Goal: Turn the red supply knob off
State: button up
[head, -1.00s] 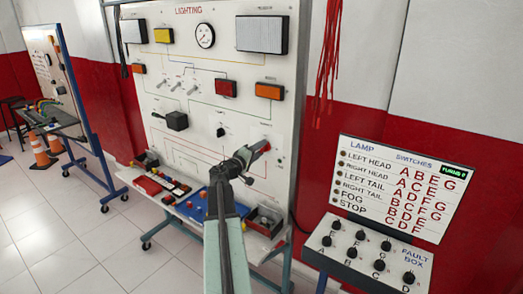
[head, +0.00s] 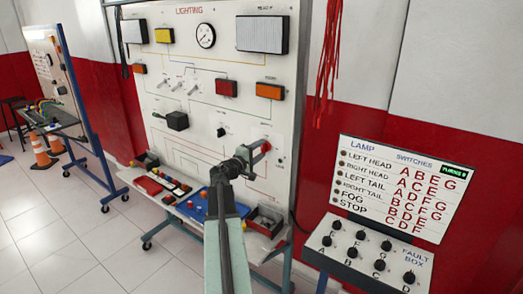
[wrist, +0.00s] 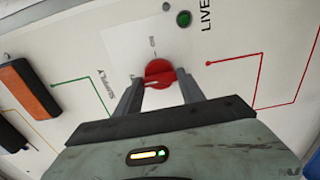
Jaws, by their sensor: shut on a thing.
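The red supply knob (wrist: 160,72) sits on the white lighting board (wrist: 85,55), beside the printed word SUPPLY. My gripper (wrist: 159,84) is shut on the knob, one finger on each side of it. The knob's pale grip line lies crosswise between the fingers in the wrist view. In the head view the red knob (head: 265,146) shows at the tip of my gripper (head: 257,152), low on the right part of the board (head: 180,140). A green lamp (wrist: 184,18) marked LIVE is near the knob.
A shelf below the board holds a blue panel (head: 193,208) and small parts. A fault box (head: 367,250) with several black knobs and a lamp chart (head: 400,187) stands at the right. Red leads (head: 329,50) hang beside the board. Cones (head: 41,150) stand far left.

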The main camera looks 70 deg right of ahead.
jog(key=shift+a+f, duration=0.1)
jog(key=o, duration=1.4)
jog(key=shift+w, duration=0.1)
jog(key=shift+c, duration=0.2)
jog(key=v, duration=0.7)
jog(key=shift+a, duration=0.35)
jog(key=shift+w, duration=0.1)
